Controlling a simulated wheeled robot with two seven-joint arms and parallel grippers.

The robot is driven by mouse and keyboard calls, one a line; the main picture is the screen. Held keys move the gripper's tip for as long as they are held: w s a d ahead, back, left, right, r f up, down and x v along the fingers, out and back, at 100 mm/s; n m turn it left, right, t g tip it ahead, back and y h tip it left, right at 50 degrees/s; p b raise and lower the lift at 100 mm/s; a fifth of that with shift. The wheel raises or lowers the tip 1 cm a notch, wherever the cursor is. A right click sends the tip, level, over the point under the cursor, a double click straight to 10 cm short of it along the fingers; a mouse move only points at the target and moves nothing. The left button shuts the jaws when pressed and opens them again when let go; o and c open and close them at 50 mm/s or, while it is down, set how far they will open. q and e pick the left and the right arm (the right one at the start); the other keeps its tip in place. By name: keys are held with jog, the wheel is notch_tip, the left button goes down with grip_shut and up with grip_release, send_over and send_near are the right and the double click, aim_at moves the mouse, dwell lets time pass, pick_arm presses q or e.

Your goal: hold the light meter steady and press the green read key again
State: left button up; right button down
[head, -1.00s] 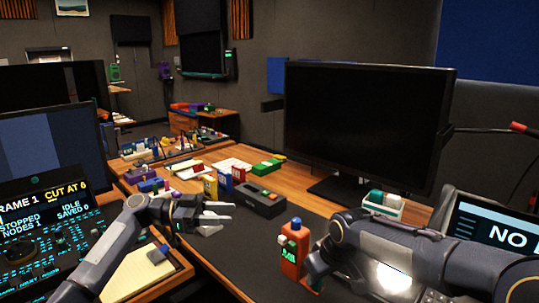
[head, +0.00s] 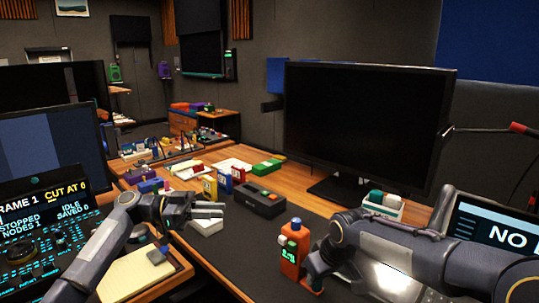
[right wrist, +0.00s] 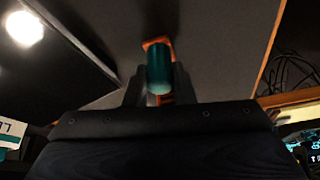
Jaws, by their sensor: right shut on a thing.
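The light meter (head: 291,262) is an orange handheld body with a dark blue cap, a whitish knob and a small lit green readout too small to read. It stands upright near the desk's front edge. My right gripper (head: 312,274) is at its right side and shut on it. In the right wrist view, a dark teal cylinder (right wrist: 159,68) shows between the fingers (right wrist: 158,84), with orange behind it. I cannot make out the green read key. My left gripper (head: 207,210) is left of the meter, apart from it, above a white box; its finger gap is unclear.
A dark box with orange and green buttons (head: 260,202) lies behind the left gripper. A large monitor (head: 365,125) stands at the back. The dark mat (head: 240,240) is clear between gripper and meter.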

pick_arm(q)
grip_shut()
dwell(1.4)
